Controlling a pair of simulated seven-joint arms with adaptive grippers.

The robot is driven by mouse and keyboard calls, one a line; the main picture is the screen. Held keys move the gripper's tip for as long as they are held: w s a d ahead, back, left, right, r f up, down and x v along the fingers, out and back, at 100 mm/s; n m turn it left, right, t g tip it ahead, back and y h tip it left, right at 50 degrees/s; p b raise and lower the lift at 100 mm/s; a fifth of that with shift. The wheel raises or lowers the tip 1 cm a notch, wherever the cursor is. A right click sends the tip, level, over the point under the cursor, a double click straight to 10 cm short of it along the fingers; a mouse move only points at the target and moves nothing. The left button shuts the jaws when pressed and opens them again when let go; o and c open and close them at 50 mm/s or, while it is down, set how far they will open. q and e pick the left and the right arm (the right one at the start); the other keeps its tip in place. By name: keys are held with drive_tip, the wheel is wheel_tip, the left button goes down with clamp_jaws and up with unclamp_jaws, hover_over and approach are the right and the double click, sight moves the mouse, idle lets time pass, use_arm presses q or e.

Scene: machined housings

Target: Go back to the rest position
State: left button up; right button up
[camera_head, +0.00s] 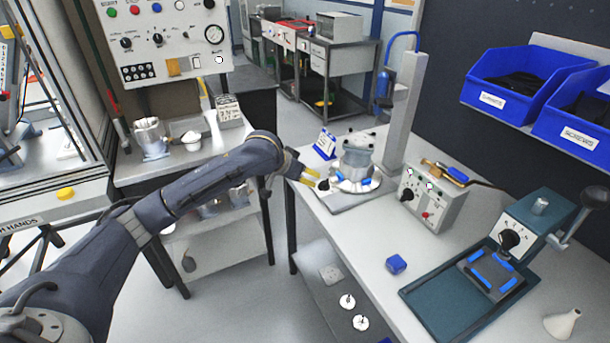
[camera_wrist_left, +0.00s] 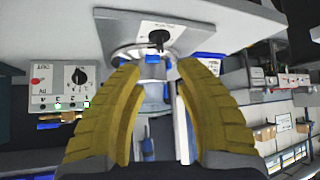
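My left arm comes in from the left in the head view. Its gripper (camera_head: 312,178) has yellow fingers and is beside the grey machined housing (camera_head: 357,150), just left of it. The housing stands on a round base with blue clamps on a plate on the workbench (camera_head: 350,235). In the left wrist view, the fingers of my left gripper (camera_wrist_left: 157,70) are spread apart with nothing held between them. The fixture with its black knob (camera_wrist_left: 158,38) shows beyond the fingertips, partly hidden by them. My right gripper shows in neither view.
A grey post (camera_head: 403,110) rises behind the housing. A side table (camera_head: 185,165) is at left. Open floor lies between the tables.

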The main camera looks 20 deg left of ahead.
use_arm(q)
drive_tip(key=shift+s+r, duration=0.2)
idle(0.4)
